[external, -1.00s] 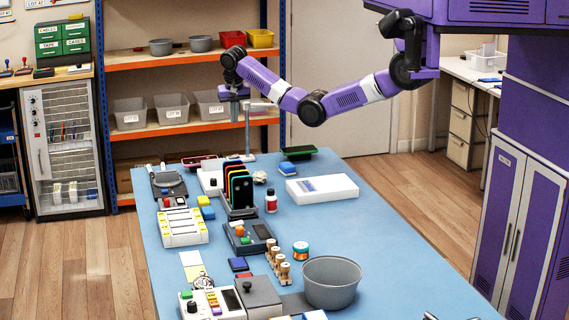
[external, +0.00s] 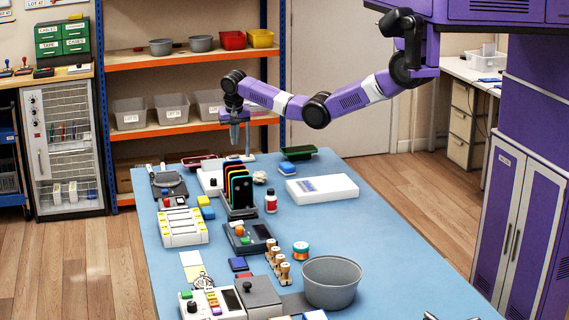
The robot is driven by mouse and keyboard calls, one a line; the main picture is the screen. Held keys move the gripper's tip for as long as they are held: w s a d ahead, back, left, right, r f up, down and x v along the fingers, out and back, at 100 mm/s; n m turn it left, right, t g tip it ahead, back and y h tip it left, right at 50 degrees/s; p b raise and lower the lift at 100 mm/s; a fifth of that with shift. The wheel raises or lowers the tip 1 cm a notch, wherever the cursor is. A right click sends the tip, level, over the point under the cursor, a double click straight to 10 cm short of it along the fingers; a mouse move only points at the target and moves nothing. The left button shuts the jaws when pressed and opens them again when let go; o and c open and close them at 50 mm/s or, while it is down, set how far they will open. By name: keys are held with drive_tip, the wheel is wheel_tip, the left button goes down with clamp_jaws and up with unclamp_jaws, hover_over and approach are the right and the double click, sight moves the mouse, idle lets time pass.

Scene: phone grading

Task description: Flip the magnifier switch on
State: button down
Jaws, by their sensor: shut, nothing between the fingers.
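The magnifier appears to be the stand with a thin upright post (external: 247,137) and a pale base at the far end of the blue table. Its upper part is partly hidden behind my wrist, and I cannot make out its switch or the switch's position. My gripper (external: 234,143) points straight down beside the post, to its left in the picture. It is shut and empty, above the far end of the table. I cannot tell whether it touches any part of the magnifier.
Below my gripper stands a white box (external: 208,184) beside a rack of upright phones (external: 239,190). A grey bowl (external: 331,283) stands nearer. The table's right side (external: 385,235) is clear.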

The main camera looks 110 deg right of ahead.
sight(237, 155)
drive_tip(key=shift+s+f, duration=0.15)
drive_tip(key=shift+f, duration=0.9)
drive_tip(key=shift+s+f, duration=0.15)
drive_tip(key=shift+f, duration=0.85)
